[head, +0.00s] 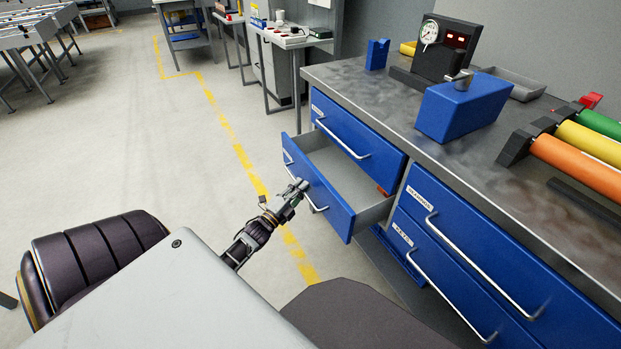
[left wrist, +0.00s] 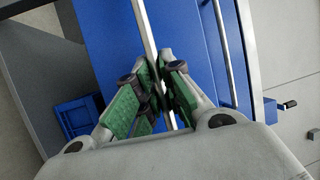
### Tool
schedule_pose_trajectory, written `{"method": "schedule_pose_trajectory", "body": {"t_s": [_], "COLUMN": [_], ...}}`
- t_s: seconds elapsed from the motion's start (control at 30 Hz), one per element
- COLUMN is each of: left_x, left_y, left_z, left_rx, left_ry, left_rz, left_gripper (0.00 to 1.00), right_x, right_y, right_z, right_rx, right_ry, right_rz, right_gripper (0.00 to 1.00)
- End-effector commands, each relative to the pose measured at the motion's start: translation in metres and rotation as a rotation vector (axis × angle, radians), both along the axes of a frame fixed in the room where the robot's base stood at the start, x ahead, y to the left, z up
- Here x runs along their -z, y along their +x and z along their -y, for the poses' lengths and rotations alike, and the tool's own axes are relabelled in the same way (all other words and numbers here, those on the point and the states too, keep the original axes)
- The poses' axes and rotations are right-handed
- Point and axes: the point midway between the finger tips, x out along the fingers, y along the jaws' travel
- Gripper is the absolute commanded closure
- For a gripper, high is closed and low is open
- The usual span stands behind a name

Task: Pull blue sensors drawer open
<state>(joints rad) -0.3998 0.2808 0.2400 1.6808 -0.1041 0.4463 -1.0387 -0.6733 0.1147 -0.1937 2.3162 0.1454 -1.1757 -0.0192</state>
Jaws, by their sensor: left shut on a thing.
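A blue drawer (head: 330,208) in the left column of the workbench is pulled out. Its grey inside shows, with a small brown-orange thing at the right end. Its label is too small to read. My left gripper (head: 301,185) is at the drawer's silver bar handle (head: 318,208). In the left wrist view, the green-padded fingers (left wrist: 157,95) are shut on the handle (left wrist: 146,32), against the blue front. My right gripper is not in view.
A shut blue drawer (head: 352,135) is above the open one. More blue drawers (head: 470,255) are on the right. The bench top (head: 400,115) holds a gauge box (head: 444,45), a blue block (head: 462,105) and coloured rolls (head: 575,145). The floor (head: 140,140) to the left is clear.

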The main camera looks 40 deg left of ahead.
Motion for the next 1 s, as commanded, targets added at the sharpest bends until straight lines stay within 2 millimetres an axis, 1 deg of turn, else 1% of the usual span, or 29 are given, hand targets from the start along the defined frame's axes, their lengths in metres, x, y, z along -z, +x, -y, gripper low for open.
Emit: {"method": "schedule_pose_trajectory", "body": {"t_s": [0.03,0.2,0.3,0.6,0.63,0.87,1.0], "left_x": [0.0,0.0,0.0,0.001,0.001,0.001,0.001], "left_y": [-0.008,-0.032,-0.043,-0.07,-0.073,-0.095,-0.111], "left_z": [-0.003,-0.012,-0.017,-0.029,-0.029,-0.039,-0.045], "left_rx": [-0.001,-0.001,-0.001,-0.001,-0.001,-0.001,-0.001], "left_ry": [-0.001,-0.001,-0.001,-0.001,-0.001,-0.001,-0.001], "left_rz": [-0.005,-0.006,-0.006,-0.004,-0.004,-0.005,-0.006], "left_gripper": [1.0,1.0,1.0,1.0,1.0,1.0,1.0], "right_x": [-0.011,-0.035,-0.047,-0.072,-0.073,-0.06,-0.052], "right_y": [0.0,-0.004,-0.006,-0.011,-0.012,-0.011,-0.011], "right_z": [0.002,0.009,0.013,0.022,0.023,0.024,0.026], "right_rx": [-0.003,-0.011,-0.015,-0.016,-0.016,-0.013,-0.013], "right_ry": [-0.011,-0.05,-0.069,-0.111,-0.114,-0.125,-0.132], "right_rz": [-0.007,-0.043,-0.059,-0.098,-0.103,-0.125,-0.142], "right_gripper": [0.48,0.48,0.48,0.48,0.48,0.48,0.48]}}
